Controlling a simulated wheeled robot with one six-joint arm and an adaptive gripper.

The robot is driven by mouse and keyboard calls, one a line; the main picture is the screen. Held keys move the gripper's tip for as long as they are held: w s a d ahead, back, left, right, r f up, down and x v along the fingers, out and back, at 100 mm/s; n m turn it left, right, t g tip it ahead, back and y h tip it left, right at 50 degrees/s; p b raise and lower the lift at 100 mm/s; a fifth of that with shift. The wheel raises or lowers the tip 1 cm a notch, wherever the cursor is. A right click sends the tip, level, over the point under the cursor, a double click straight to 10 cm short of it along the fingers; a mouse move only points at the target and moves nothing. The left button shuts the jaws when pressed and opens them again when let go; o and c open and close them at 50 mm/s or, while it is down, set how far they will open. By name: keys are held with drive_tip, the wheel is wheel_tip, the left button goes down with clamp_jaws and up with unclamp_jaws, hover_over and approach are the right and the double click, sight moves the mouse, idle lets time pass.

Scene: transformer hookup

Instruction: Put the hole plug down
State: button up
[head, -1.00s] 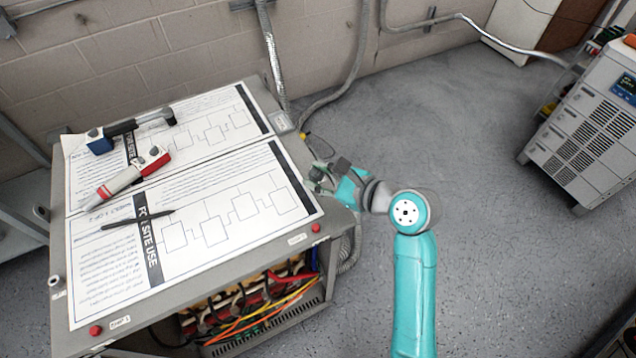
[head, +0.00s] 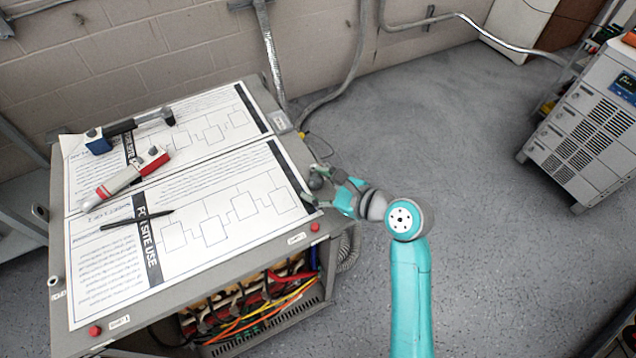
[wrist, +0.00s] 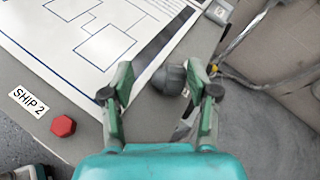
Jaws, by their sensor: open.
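The hole plug, a dark grey rounded piece (wrist: 171,80), appears to rest on the grey cabinet top at its right edge, beside the printed sheet. In the head view the plug (head: 316,182) is small and partly hidden by my gripper. My gripper (wrist: 160,76) is open, its two green fingers spread either side of the plug. In the head view my gripper (head: 313,184) reaches in from the right over the cabinet edge.
Printed sheets (head: 205,235) cover most of the cabinet top. A red-and-grey tool (head: 125,178), a blue-and-black tool (head: 130,128) and a black pen (head: 137,219) lie on them. A red button (wrist: 62,126) is near the front corner. A grey power unit (head: 590,125) stands far right.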

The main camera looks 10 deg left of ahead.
drive_tip(key=shift+r, duration=0.1)
drive_tip(key=v, duration=1.2)
drive_tip(key=s+d+f+n+t+h, duration=0.2)
drive_tip(key=s+d+f+n+h, duration=0.15)
drive_tip(key=s+f, duration=0.35)
drive_tip(key=s+d+f+n+t+h, duration=0.2)
drive_tip(key=s+d+f+t+h, duration=0.1)
drive_tip(key=s+d+f+h, duration=0.3)
drive_tip(key=s+d+r+n+t+h, duration=0.1)
drive_tip(key=s+d+r+n, duration=0.1)
drive_tip(key=s+n, duration=0.5)
drive_tip(key=s+d+r+n+t+h, duration=0.1)
drive_tip(key=s+r+n, duration=0.3)
drive_tip(key=s+n, duration=0.4)
drive_tip(key=shift+d+f+v, duration=0.35)
drive_tip(key=shift+f+v, duration=0.25)
drive_tip(key=shift+v, duration=2.4)
drive_tip(key=shift+s, duration=0.2)
